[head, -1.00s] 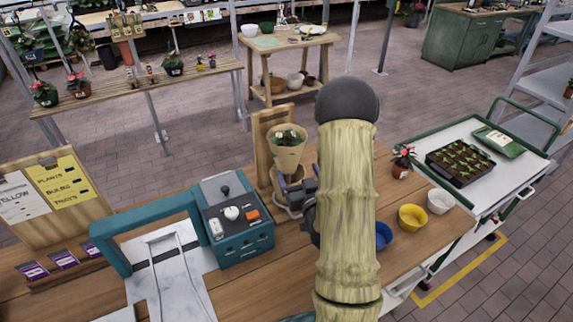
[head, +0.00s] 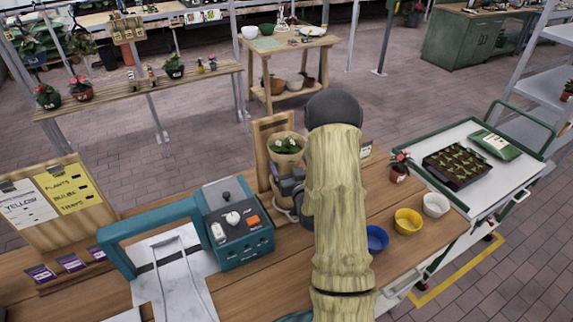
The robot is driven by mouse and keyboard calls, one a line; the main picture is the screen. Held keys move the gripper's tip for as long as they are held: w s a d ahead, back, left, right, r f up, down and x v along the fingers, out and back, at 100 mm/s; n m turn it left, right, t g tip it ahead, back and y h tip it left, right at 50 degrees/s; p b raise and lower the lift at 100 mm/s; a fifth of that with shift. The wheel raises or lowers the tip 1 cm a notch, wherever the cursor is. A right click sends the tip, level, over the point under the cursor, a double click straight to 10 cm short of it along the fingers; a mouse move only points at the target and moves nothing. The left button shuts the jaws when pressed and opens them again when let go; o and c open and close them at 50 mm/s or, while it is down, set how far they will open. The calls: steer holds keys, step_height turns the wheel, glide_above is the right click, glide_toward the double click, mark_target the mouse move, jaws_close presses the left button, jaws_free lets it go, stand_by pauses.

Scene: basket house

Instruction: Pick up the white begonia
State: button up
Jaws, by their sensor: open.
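The white begonia (head: 286,144) has small white flowers over green leaves and sits in a tan, cone-shaped holder (head: 287,160). It is in front of an upright wooden board (head: 262,135) on the workbench. My gripper (head: 279,180) is open at the lower part of the tan holder, just below the plant. The gripper and wrist hide part of the holder's base and the stand. I cannot tell whether the fingers touch the holder.
A teal control box (head: 240,240) stands to the left. A red-flowered pot (head: 399,168), blue bowl (head: 376,239), yellow bowl (head: 407,222) and white bowl (head: 435,205) line the right side. A white cart (head: 440,140) with a seedling tray adjoins the bench.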

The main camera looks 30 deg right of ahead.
mark_target(284, 153)
steer(key=w+p, duration=0.2)
steer(key=w, duration=0.2)
steer(key=shift+w+d+p, duration=0.1)
steer(key=shift+d+p, duration=0.05)
steer(key=shift+p, duration=0.25)
steer(key=shift+w+d+f, duration=0.1)
steer(key=shift+w+f, duration=0.1)
steer(key=shift+w, duration=0.2)
steer(key=shift+s, duration=0.1)
steer(key=shift+s, duration=0.1)
steer(key=shift+c, duration=0.5)
steer(key=c, duration=1.1)
steer(key=shift+r, duration=0.2)
step_height(284, 153, up, 10)
steer(key=b, duration=0.3)
steer(key=shift+f, duration=0.1)
steer(key=shift+f, duration=0.1)
